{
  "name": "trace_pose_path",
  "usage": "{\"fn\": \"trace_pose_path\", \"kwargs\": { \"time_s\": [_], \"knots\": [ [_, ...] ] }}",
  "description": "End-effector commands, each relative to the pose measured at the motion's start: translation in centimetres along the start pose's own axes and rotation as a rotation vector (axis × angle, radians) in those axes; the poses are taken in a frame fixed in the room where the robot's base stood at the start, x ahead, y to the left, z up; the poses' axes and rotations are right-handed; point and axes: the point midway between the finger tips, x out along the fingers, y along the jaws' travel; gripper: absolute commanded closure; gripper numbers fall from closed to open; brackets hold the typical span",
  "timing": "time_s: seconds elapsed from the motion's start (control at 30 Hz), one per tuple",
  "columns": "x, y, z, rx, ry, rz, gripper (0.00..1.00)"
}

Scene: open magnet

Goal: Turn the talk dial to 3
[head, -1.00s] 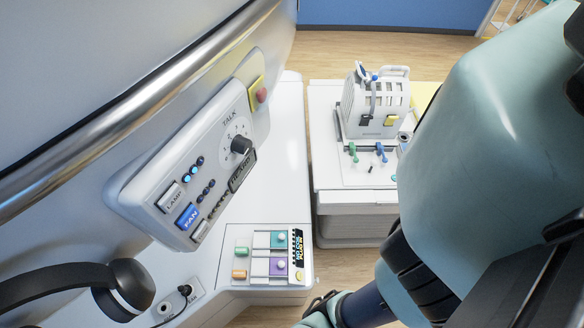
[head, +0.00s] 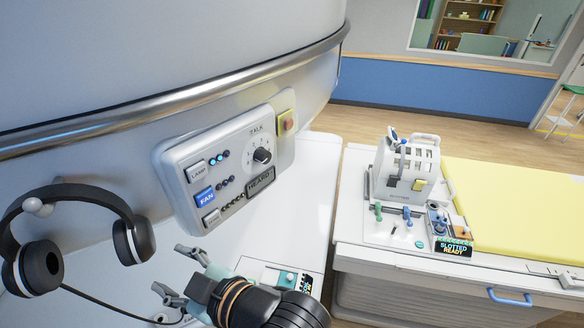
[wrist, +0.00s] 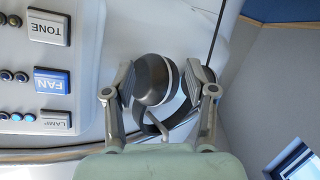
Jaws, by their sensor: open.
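The talk dial (head: 262,155) is a small black knob on a white scale, under the word TALK on the grey control panel (head: 232,137) in the head view. Its markings are too small to read, so I cannot tell its setting. My gripper (head: 177,271) is open and empty, below and left of the dial, with its fingers pointing left. It is well apart from the knob. In the wrist view my gripper (wrist: 158,92) frames a dark headset cup (wrist: 152,80) behind the fingers. The dial is out of the wrist view.
The panel also has LAMP (head: 197,171) and lit blue FAN (head: 204,197) buttons, a HEARD sign (head: 260,181) and a red knob on yellow (head: 288,122). A headset (head: 60,190) hangs at left, its cable near my gripper. A metal rail (head: 190,103) runs above the panel.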

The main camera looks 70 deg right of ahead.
Motion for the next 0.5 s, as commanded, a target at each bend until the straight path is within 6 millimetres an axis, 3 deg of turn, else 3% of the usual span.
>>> {"fn": "trace_pose_path", "kwargs": {
  "time_s": [0.27, 0.5],
  "knots": [
    [-1.7, 8.9, 1.8, -0.131, 0.047, 0.117, 0.44],
    [-7.0, 19.3, 3.7, -0.326, 0.078, 0.272, 0.44]
  ]
}}
